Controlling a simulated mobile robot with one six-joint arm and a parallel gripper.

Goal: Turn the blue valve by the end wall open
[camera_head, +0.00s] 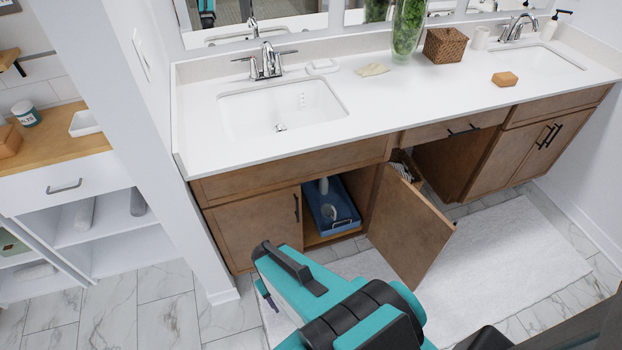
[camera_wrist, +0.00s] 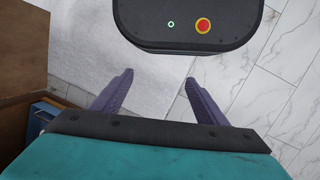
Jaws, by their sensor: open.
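I cannot make out a blue valve in either view. The left sink cabinet (camera_head: 250,232) has its right door (camera_head: 408,232) swung wide open. Inside stands a blue tray (camera_head: 333,207) with a pale pipe-like part above it and a small light object in it. The rest of the cabinet interior is dark or hidden. In the wrist view, my gripper (camera_wrist: 157,88) is open and empty, its two purple fingers spread apart over the floor. In the head view my arm is in front of the open cabinet, low over the floor.
The open door juts into the room beside my arm. A white rug (camera_head: 520,250) lies on the marble tile floor. A white shelf unit (camera_head: 85,190) stands at left. The white countertop (camera_head: 400,95) holds two sinks, a green vase (camera_head: 408,30) and a woven box (camera_head: 445,45).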

